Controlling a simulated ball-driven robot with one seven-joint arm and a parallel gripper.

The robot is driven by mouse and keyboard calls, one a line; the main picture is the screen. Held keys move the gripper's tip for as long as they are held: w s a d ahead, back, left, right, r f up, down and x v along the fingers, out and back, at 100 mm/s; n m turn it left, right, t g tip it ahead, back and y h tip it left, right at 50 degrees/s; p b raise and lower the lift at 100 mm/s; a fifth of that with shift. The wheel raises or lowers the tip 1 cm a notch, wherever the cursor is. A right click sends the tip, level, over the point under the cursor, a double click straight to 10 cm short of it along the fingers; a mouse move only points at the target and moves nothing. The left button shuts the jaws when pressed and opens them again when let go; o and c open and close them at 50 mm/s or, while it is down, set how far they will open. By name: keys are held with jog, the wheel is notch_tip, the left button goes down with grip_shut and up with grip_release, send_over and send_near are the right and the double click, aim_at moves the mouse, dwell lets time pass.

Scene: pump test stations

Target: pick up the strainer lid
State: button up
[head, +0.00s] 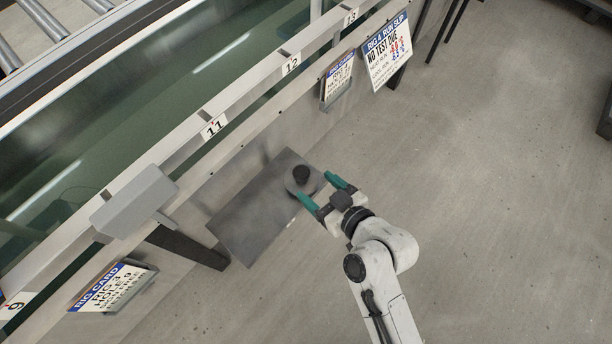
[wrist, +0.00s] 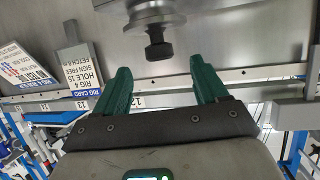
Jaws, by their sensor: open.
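The strainer lid (head: 293,186) is a round grey disc with a dark knob (head: 301,173) standing up from it. It lies near the right end of a grey metal plate or shelf (head: 246,226) at the tank's side. My gripper (head: 316,186) is open with its green fingers spread, at the lid's right edge. In the wrist view the lid (wrist: 148,5) is at the top, partly cut off, and its knob (wrist: 157,48) shows just beyond my fingertips (wrist: 160,66), sideways between them. I see nothing held between the fingers.
A long tank (head: 165,125) with a numbered rail (head: 250,92) runs behind the shelf. A grey box on a bracket (head: 135,203) sticks out at the left. A rig card (head: 338,80) and a run slip sign (head: 388,52) hang at the upper right. Floor (head: 500,200) is clear at the right.

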aim_at(298, 171)
jog(key=b+x, duration=0.2)
jog(key=x, duration=0.7)
jog(key=shift+w+f, duration=0.2)
jog(key=shift+f, duration=0.05)
jog(key=shift+c, duration=0.3)
jog(key=c, duration=0.8)
